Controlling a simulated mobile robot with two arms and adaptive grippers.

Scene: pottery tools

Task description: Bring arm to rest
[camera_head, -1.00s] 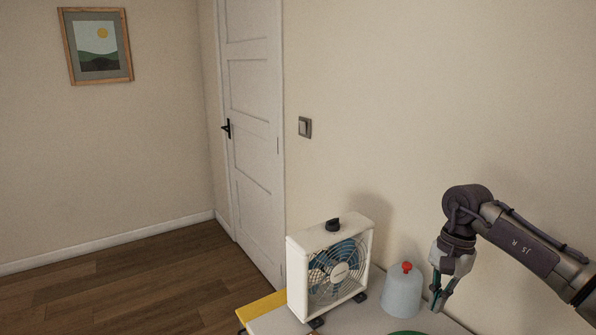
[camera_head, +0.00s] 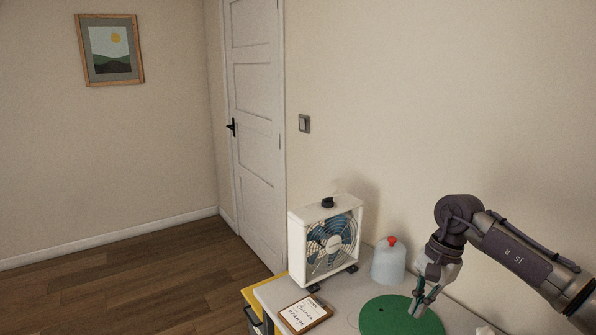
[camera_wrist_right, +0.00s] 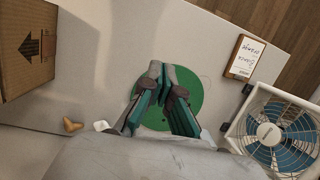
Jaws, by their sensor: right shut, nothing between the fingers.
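My right gripper (camera_head: 416,308) hangs down over the table (camera_head: 272,292), in front of the wall. Its fingers are shut with nothing between them. In the right wrist view, the gripper (camera_wrist_right: 164,82) shows over a flat green disc (camera_wrist_right: 195,88). In the head view this green disc (camera_head: 385,318) lies on the table below the fingertips; I cannot tell the exact gap. The right arm comes in from the right edge. My left gripper is not in view.
A white box fan (camera_head: 330,242) and a pale jug with a red cap (camera_head: 388,262) stand along the wall. A clipboard (camera_head: 305,314) lies at the table's left. The wrist view shows a cardboard box (camera_wrist_right: 28,65) and a small tan object (camera_wrist_right: 72,125).

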